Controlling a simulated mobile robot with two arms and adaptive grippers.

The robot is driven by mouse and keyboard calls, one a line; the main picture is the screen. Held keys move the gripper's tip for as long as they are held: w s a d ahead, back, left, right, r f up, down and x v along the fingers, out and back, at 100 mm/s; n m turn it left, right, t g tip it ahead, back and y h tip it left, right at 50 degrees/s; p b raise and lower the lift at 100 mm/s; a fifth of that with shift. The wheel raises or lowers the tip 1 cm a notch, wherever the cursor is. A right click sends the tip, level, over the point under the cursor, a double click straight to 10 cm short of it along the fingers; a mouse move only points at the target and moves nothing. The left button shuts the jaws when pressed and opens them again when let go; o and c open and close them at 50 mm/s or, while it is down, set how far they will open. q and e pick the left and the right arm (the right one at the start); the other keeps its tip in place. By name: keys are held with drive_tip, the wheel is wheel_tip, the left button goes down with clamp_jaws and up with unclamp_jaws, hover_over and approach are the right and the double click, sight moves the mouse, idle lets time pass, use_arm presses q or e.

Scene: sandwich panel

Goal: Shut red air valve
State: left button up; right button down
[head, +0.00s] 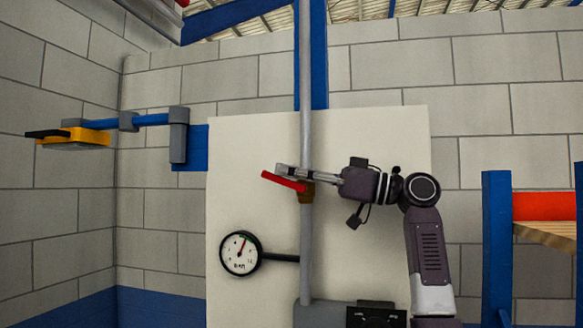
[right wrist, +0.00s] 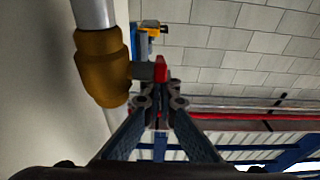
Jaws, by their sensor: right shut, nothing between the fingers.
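The red air valve handle (head: 283,181) sticks out to the left from a brass valve body (head: 306,192) on a vertical grey pipe (head: 306,100). It lies across the pipe, its left end a little higher. My right gripper (head: 281,170) reaches in from the right, its fingers along the handle's upper side; contact is unclear. In the right wrist view the fingers (right wrist: 160,104) are closed together with nothing between them. The red handle (right wrist: 161,69) shows end-on just past the fingertips, beside the brass body (right wrist: 102,68). My left gripper is not in view.
A round pressure gauge (head: 241,253) sits on a side branch below the valve. A white panel (head: 390,140) stands behind the pipe. A grey box (head: 318,315) is at the pipe's foot. A yellow device (head: 75,138) hangs on a blue arm at left. Blue posts (head: 496,240) stand at right.

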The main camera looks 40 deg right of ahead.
drive_tip(key=shift+w+a+f, duration=0.3)
drive_tip(key=shift+f, duration=0.05)
drive_tip(key=shift+a, duration=0.1)
drive_tip(key=shift+f, duration=0.1)
